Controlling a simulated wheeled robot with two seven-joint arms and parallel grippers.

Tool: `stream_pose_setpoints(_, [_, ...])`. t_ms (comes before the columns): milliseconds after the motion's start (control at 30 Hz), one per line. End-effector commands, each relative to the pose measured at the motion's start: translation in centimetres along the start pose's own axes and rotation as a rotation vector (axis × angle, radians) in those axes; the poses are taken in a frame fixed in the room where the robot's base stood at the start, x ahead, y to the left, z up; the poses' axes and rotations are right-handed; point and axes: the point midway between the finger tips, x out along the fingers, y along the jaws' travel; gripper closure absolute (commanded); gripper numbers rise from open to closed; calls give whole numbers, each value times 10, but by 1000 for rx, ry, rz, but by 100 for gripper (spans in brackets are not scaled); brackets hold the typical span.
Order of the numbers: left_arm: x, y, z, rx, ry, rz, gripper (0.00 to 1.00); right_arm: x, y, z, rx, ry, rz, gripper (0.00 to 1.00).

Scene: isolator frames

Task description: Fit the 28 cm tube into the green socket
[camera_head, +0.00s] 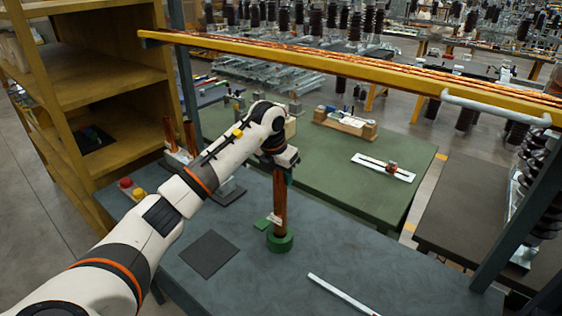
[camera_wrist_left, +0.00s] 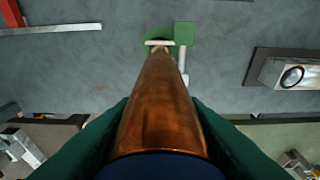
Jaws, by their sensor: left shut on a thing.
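A brown copper tube (camera_head: 280,207) stands about upright over the blue-grey table. Its lower end is at the green socket (camera_head: 280,241), a round ring on the table; I cannot tell how far it sits inside. My left gripper (camera_head: 281,170) is shut on the tube near its top. In the left wrist view the tube (camera_wrist_left: 160,110) runs away from me between the green fingers (camera_wrist_left: 160,142). There the green socket (camera_wrist_left: 159,33) shows behind the tube's far end, partly hidden. My right gripper is not in view.
A dark square mat (camera_head: 209,254) and a pale bar (camera_head: 340,295) lie on the table. Other copper tubes (camera_head: 190,138) stand at the back left. A red and yellow button box (camera_head: 130,188) is on the left edge. A yellow rail (camera_head: 350,68) crosses above the tables.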

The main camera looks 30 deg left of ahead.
Motion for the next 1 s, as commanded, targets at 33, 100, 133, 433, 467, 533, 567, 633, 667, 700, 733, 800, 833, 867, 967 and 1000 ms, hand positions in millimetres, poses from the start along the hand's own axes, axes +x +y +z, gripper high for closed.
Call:
stream_pose_setpoints(33, [3, 0, 0, -1, 2, 3, 100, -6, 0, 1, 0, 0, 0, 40])
stream_pose_setpoints(100, [11, 0, 2, -1, 3, 2, 100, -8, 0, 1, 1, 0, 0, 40])
stream_pose_setpoints(133, [13, 0, 3, -2, 3, 1, 100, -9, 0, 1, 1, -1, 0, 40])
stream_pose_setpoints(433, [19, 0, 4, -1, 8, 1, 100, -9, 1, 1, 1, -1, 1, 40])
stream_pose_setpoints(467, [19, 0, 4, -1, 8, 1, 100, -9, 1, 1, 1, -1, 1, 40])
stream_pose_setpoints(533, [20, 0, 4, -1, 7, 0, 100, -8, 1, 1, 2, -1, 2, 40])
stream_pose_setpoints(567, [21, 0, 5, -1, 7, 0, 100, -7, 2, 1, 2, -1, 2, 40])
stream_pose_setpoints(633, [24, 0, 7, 0, 0, 0, 57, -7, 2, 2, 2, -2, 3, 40])
stream_pose_setpoints(667, [24, 0, 7, 0, -1, 0, 52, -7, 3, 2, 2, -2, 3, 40])
stream_pose_setpoints(700, [24, 0, 7, -1, -1, 0, 46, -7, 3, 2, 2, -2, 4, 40])
stream_pose_setpoints(733, [24, 0, 7, -1, -1, 0, 42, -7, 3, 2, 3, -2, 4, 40])
stream_pose_setpoints(800, [24, 0, 7, -1, -1, 0, 42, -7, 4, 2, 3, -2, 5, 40])
stream_pose_setpoints(833, [24, 0, 7, -1, -1, 0, 42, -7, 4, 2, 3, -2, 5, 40])
stream_pose_setpoints(867, [24, 0, 7, 0, -1, 0, 42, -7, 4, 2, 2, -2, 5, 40])
stream_pose_setpoints(967, [24, 0, 7, -1, -1, 0, 42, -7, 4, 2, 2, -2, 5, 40])
stream_pose_setpoints(1000, [23, 0, 6, -1, -1, 0, 42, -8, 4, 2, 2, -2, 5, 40])
